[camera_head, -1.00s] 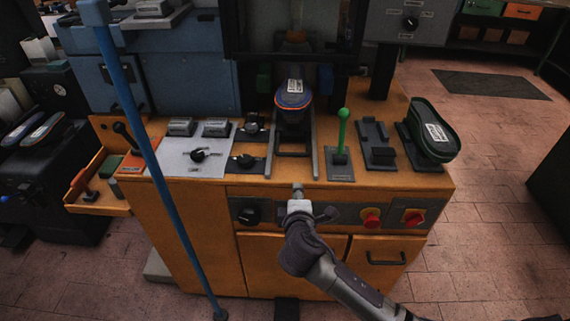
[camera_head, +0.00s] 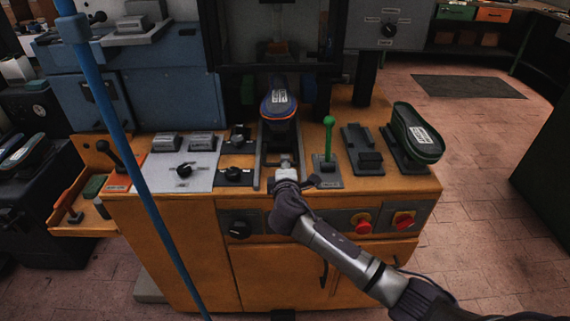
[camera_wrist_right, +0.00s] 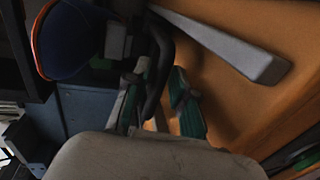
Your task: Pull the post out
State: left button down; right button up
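The post appears to be the sliding piece that carries a dark blue shoe (camera_head: 279,104) with an orange rim, in a rail frame (camera_head: 258,168) at the middle of the orange bench. My right gripper (camera_head: 286,164) reaches in at the front end of the rails, below the shoe. In the wrist view, the green-padded fingers of my right gripper (camera_wrist_right: 158,112) are apart, with a dark curved handle (camera_wrist_right: 160,70) between them, nearer the left finger. The shoe (camera_wrist_right: 65,42) shows at upper left there. My left gripper is out of view.
A green-knobbed lever (camera_head: 328,140) stands just right of my right gripper. A dark green shoe (camera_head: 417,135) lies farther right. Red knobs (camera_head: 363,226) are on the bench front. A blue pole (camera_head: 135,150) crosses the left side.

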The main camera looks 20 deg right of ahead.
jog(key=shift+w+d+f, duration=0.1)
jog(key=shift+w, duration=0.35)
jog(key=shift+c, duration=0.2)
grip_shut()
jog(key=shift+s, duration=0.1)
